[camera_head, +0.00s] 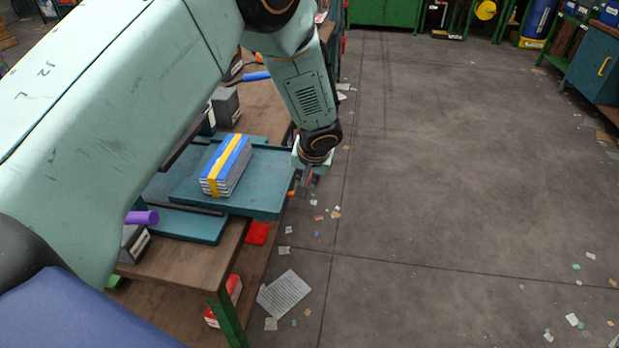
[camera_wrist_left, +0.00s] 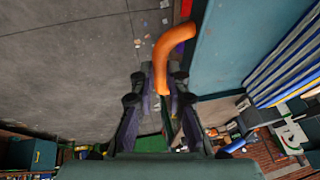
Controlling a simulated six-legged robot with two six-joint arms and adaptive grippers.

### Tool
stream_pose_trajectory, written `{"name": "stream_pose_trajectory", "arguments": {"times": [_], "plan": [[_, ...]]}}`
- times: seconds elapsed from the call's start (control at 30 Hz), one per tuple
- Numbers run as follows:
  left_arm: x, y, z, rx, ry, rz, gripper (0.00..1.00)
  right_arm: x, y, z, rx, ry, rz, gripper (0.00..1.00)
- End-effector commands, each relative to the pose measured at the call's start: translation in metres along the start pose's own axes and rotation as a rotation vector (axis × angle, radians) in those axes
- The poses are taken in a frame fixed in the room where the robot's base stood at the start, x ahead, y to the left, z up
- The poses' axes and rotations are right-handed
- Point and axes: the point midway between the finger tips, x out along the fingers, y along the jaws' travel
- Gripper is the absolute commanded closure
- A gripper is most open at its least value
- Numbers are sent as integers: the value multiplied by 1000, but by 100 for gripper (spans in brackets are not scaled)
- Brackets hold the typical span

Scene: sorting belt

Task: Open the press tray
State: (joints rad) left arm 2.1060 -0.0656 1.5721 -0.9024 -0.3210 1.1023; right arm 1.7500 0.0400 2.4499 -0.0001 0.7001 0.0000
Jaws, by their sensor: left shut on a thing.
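The press tray (camera_head: 262,199) is a flat teal tray. In the head view it sticks out past the right edge of the wooden bench. A bundle (camera_head: 226,165) of blue and white sheets with a yellow band lies on it. In the left wrist view the tray (camera_wrist_left: 222,55) is at the upper right, with the striped bundle (camera_wrist_left: 285,62) beyond. Its curved orange handle (camera_wrist_left: 165,52) runs down between the fingers. My left gripper (camera_wrist_left: 160,92) is shut on this handle at the tray's outer edge; the arm partly hides the press. My right gripper is not in view.
The wooden bench (camera_head: 180,262) has grey blocks (camera_head: 225,106) and a purple cylinder (camera_head: 142,217) near the press. Grey floor (camera_head: 470,190) to the right is open, with scattered paper scraps and a printed sheet (camera_head: 284,295). Green cabinets stand at the back.

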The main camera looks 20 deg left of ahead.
Motion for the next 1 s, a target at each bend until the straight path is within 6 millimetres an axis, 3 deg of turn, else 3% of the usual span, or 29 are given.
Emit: {"name": "stream_pose_trajectory", "arguments": {"times": [0.2,0.23,0.5,0.83,1.0], "plan": [[-1,0,-2,-2,3,1,100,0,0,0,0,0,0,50],[-1,0,-2,-2,3,1,85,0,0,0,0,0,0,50],[-1,2,-1,-1,2,1,63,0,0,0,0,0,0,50],[-4,3,-1,0,2,1,63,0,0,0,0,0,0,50],[-26,3,-2,0,4,1,63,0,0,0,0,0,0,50]]}}
